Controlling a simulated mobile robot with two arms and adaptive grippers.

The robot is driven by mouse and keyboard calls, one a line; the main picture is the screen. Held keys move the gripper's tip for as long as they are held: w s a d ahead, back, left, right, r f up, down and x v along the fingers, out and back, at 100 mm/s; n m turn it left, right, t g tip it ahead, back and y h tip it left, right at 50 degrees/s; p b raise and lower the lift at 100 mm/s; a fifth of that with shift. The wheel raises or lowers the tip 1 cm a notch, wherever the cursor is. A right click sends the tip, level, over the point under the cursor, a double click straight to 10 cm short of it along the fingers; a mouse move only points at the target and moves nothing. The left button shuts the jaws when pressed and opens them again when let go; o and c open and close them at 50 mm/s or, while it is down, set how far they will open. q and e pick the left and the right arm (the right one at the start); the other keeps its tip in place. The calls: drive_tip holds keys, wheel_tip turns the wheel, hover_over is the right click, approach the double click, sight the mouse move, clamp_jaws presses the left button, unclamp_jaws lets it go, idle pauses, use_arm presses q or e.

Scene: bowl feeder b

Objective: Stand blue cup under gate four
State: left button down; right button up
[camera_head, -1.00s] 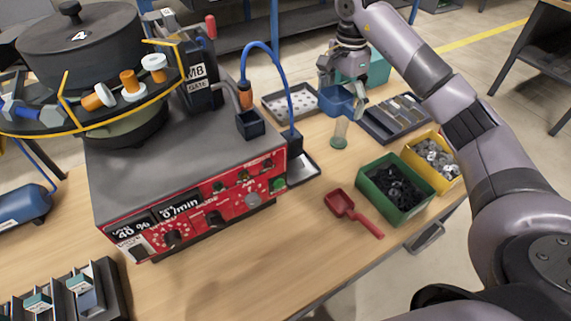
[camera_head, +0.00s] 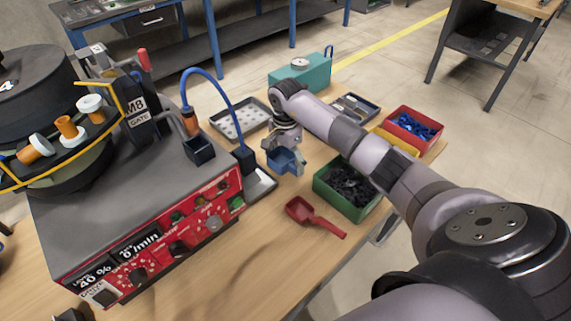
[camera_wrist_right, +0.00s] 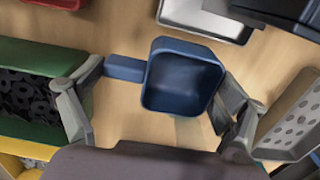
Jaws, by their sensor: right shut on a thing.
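The blue cup (camera_head: 286,163), square and open-topped with a stubby handle, is in my right gripper (camera_head: 284,148) over the table, right of the feeder's red control box. In the right wrist view the cup (camera_wrist_right: 182,82) lies between the two fingers, one at its handle end and one at its opposite wall. The cup looks empty. The gate block (camera_head: 139,112) reads "M8 GATE" and stands beside the feeder bowl (camera_head: 35,95), marked 4. A dark square chute (camera_head: 198,150) sits below it. I see no gate labelled four. My left gripper is out of view.
A green bin (camera_head: 349,187) of dark rings and a red scoop (camera_head: 315,217) lie near the right arm. A metal tray (camera_head: 262,182) sits beside the control box. A perforated tray (camera_head: 238,120), teal box (camera_head: 318,72) and red bin (camera_head: 413,128) are farther back.

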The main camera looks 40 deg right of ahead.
drive_tip(key=shift+f, duration=1.3)
drive_tip(key=shift+f, duration=0.15)
drive_tip(key=o, duration=1)
